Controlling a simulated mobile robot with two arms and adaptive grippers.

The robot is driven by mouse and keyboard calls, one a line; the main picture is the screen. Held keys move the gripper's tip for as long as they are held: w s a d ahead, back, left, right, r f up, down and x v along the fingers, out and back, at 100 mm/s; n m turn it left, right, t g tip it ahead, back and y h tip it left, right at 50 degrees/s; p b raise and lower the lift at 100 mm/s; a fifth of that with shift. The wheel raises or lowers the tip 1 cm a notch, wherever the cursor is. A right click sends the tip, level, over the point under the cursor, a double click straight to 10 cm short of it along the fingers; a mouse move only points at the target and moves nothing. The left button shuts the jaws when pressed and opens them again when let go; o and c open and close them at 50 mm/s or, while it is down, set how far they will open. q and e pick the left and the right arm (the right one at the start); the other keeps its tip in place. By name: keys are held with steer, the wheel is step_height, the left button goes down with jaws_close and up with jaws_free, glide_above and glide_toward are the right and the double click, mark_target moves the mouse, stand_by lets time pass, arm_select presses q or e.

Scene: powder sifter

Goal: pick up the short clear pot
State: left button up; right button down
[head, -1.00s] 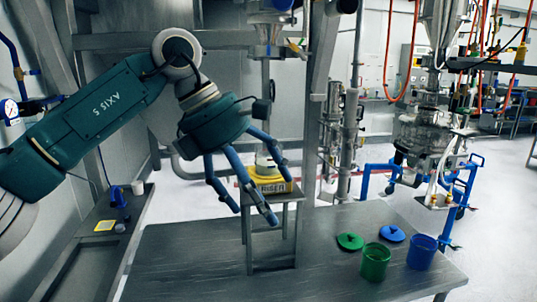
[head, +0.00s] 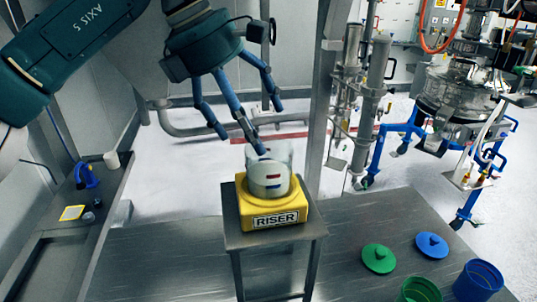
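The short clear pot (head: 268,178) stands upright on the yellow riser (head: 275,219), which bears the word RISER and sits on a small metal stand (head: 238,241). The pot has small red and blue marks on its side. My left gripper (head: 243,122) has long blue fingers, spread apart and empty. It hangs above and slightly left of the pot in the head view. One fingertip overlaps the pot's upper rim in the picture; I cannot tell whether it touches. My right gripper is not in view.
Green lid (head: 379,258) and blue lid (head: 432,246) lie on the metal table (head: 165,259), right of the stand, near a green pot (head: 419,291) and a blue pot (head: 478,281). A steel upright (head: 322,110) stands close behind the riser. The table's left part is clear.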

mark_target(269, 154)
arm_select(q)
steer(key=p+x, duration=0.3)
steer(key=x, duration=0.3)
steer(key=shift+d+f+p, duration=0.15)
steer(key=shift+d+p, duration=0.1)
steer(key=shift+p, duration=0.15)
steer(key=shift+w+d+f, duration=0.1)
steer(key=shift+d+f, duration=0.05)
steer(key=shift+f, duration=0.25)
steer(key=shift+c, duration=0.8)
steer(key=shift+r, duration=0.1)
steer(key=c, duration=1.1)
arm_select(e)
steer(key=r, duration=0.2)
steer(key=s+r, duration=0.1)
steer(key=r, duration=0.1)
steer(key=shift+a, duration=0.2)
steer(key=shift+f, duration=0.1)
